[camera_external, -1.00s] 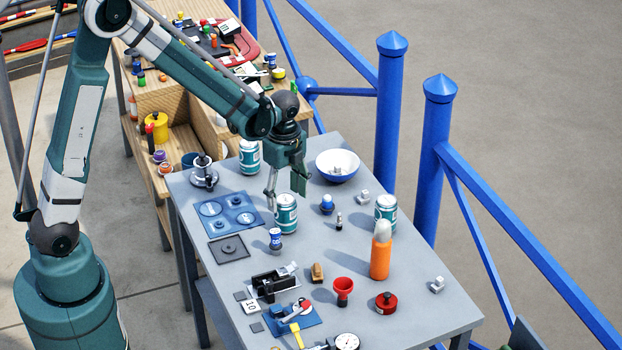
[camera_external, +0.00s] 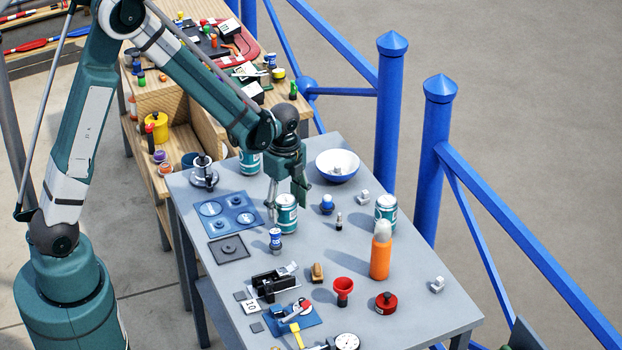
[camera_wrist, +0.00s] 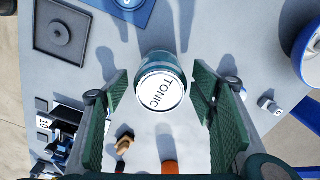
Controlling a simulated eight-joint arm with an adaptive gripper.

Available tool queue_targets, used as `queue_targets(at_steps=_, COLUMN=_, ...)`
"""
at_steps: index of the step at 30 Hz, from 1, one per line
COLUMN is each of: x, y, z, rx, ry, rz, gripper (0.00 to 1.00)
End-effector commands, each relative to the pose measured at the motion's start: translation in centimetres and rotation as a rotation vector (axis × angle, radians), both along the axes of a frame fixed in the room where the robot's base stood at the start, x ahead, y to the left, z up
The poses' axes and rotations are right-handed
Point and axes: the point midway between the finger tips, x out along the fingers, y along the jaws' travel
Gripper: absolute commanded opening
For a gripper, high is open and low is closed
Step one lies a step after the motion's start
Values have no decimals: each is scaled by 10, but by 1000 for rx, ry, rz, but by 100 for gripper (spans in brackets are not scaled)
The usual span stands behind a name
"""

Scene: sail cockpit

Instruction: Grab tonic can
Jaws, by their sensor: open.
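The tonic can (camera_wrist: 160,92) stands upright on the grey table in the wrist view, its white lid printed TONIC. It is teal and white, and it shows in the external view (camera_external: 286,216) just under my gripper. My gripper (camera_external: 287,200) is open and points down, with its fingers at the can's upper part. In the wrist view the two green finger pads (camera_wrist: 163,115) lie to the left and right of the can with gaps on both sides. Two similar cans stand on the table, one behind my gripper (camera_external: 250,163) and one at the right (camera_external: 386,208).
An orange bottle (camera_external: 381,258) stands in front of the right can. A small blue-topped jar (camera_external: 275,239) is close to the tonic can's front left. A white and blue bowl (camera_external: 338,166) sits behind. A blue plate (camera_external: 240,226) lies to the left. Blue railings (camera_external: 434,160) rise beyond the table.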

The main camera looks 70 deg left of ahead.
Motion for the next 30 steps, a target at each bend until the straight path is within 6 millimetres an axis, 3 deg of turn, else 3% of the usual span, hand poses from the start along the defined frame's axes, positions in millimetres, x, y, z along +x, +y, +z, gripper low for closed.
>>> queue_targets(at_steps=17, x=0, y=0, z=-8, rx=0, ry=0, rz=0, gripper=57)
queue_targets(at_steps=30, x=0, y=2, z=-45, rx=0, ry=0, rz=0, gripper=57)
